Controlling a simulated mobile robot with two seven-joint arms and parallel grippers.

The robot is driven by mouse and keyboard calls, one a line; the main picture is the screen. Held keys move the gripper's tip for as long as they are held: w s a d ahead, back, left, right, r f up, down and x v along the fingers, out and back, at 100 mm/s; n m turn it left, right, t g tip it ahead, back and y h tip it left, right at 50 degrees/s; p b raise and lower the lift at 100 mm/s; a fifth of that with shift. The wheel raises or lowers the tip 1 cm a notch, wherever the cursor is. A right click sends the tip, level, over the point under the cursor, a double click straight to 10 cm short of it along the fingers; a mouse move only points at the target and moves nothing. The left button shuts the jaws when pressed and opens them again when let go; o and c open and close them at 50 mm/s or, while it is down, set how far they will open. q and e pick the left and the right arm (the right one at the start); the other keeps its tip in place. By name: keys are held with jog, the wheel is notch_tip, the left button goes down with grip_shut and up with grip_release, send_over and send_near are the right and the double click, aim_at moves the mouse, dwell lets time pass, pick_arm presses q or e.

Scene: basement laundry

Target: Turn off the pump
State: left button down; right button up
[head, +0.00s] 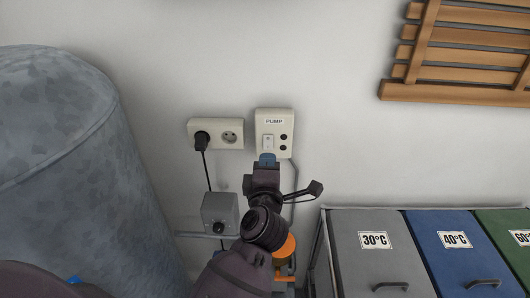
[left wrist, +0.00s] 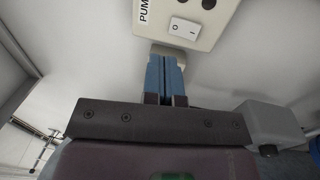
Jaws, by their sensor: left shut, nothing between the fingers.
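The pump switch box (head: 273,148) is a cream plate on the wall with a PUMP label, a white rocker switch (head: 268,142) and two dark round spots. In the left wrist view the rocker (left wrist: 185,27) shows marks O and I, and the box (left wrist: 203,40) fills the top. My left gripper (head: 267,158) is shut and empty, its blue fingertips at the lower edge of the box, below the rocker. In the left wrist view the fingertips (left wrist: 165,62) are just below the box; whether they touch it is unclear. My right gripper is not in view.
A double socket (head: 230,138) with a black plug (head: 201,139) is left of the box. A grey control box with a knob (head: 220,213) sits below it. A large grey tank (head: 70,170) stands left. Lidded laundry bins (head: 372,270) stand lower right; a wooden rack (head: 455,93) hangs above.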

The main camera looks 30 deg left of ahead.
pick_arm(q)
jog(key=shift+s+d+r, duration=0.15)
jog(key=shift+s+d, duration=0.2)
jog(key=shift+s, duration=0.45)
jog(key=shift+s+d+r, duration=0.1)
jog(key=shift+s+d, duration=0.3)
jog(key=shift+s, duration=0.45)
jog(key=shift+s+d+r, duration=0.15)
jog(key=shift+s+d, duration=0.2)
jog(key=shift+s, duration=0.45)
